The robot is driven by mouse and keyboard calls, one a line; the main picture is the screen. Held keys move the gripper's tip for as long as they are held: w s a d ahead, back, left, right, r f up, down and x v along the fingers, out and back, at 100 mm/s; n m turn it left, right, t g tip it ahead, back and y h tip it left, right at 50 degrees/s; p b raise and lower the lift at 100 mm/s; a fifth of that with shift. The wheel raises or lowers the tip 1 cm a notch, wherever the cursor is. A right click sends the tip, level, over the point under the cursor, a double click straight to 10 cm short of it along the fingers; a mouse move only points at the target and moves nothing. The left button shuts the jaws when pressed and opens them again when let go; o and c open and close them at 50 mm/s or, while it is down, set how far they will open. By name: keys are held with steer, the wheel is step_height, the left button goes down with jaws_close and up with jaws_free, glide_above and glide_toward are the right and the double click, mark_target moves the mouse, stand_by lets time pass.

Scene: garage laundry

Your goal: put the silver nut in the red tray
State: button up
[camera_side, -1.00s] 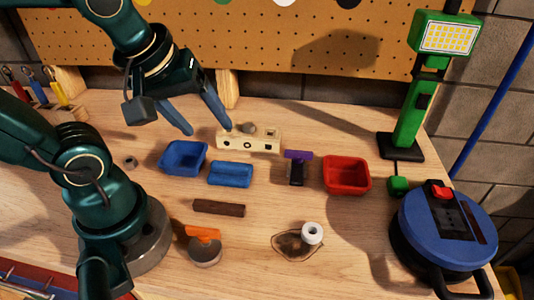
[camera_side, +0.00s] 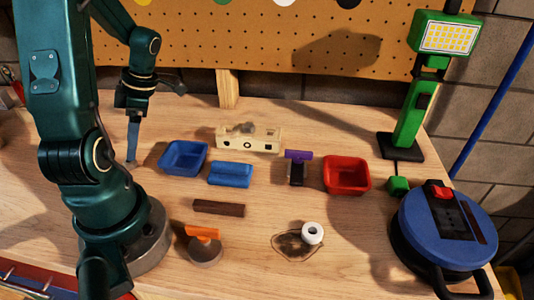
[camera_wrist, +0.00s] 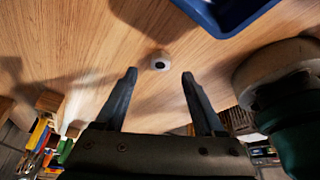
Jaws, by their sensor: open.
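The silver nut (camera_wrist: 160,63) lies on the wooden bench in the wrist view, a small pale ring with a dark hole. It sits just beyond my open fingertips, roughly centred between them. My gripper (camera_wrist: 158,73) is open and empty. In the side view one finger of my gripper (camera_side: 132,145) points down at the left of the bench, and the nut is hidden there, behind or beside the finger. The red tray (camera_side: 347,176) stands on the right half of the bench and looks empty.
A blue tray (camera_side: 183,157) stands close to the right of my gripper; its edge also shows in the wrist view (camera_wrist: 225,28). A blue block (camera_side: 230,174), a beige holed block (camera_side: 248,140) and a purple-topped clamp (camera_side: 298,168) lie between it and the red tray.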

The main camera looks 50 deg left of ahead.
mark_target(130, 163)
steer(key=shift+x, duration=2.05)
jaws_close()
steer(key=shift+r, duration=0.1)
